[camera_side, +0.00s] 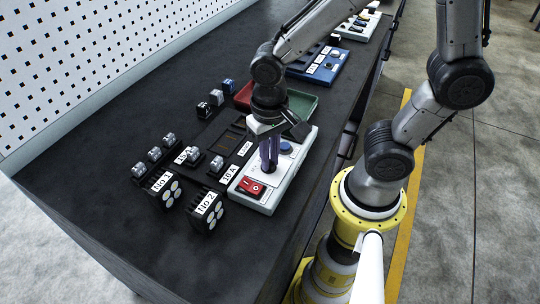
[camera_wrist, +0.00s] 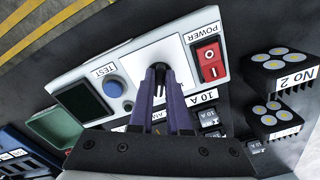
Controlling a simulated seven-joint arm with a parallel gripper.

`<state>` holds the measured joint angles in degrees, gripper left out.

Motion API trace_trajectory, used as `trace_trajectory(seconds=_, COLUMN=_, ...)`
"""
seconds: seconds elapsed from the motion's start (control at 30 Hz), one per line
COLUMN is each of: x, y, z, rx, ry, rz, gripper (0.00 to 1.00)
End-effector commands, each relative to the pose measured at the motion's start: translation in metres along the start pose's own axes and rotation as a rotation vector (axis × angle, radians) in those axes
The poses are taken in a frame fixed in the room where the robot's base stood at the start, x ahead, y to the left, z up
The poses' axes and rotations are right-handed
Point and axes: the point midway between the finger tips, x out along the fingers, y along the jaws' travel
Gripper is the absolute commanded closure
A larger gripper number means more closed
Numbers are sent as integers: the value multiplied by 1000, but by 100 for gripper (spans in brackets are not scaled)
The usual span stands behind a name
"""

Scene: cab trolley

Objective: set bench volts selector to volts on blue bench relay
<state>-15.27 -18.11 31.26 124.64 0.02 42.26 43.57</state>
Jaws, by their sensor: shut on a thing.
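A white bench unit (camera_side: 285,180) lies near the front edge of the bench; it also shows in the wrist view (camera_wrist: 110,62). It has a red POWER switch (camera_wrist: 209,58), a blue TEST button (camera_wrist: 113,89) and a dark display (camera_wrist: 84,104). My gripper (camera_side: 268,165) points down onto the unit between the switch and the button. Its purple fingers (camera_wrist: 158,75) are shut on a small dark part, apparently the selector knob, which they mostly hide. A small relay with a blue body (camera_side: 229,86) stands upright behind the red tray. The selector's marks are hidden.
Left of the unit stand black lamp blocks No 1 (camera_side: 163,190) and No 2 (camera_side: 207,210), and several small clear-topped relays. A red tray (camera_side: 243,93) and green tray (camera_side: 302,104) lie behind, then a blue panel (camera_side: 320,66). The bench's left part is clear.

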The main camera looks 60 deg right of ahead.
Motion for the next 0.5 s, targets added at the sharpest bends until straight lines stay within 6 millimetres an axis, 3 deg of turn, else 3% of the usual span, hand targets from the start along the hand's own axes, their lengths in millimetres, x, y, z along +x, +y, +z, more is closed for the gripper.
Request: trace_trajectory(seconds=0.5, x=-2, y=-1, z=-1, rx=47, ry=4, rz=-3, gripper=100)
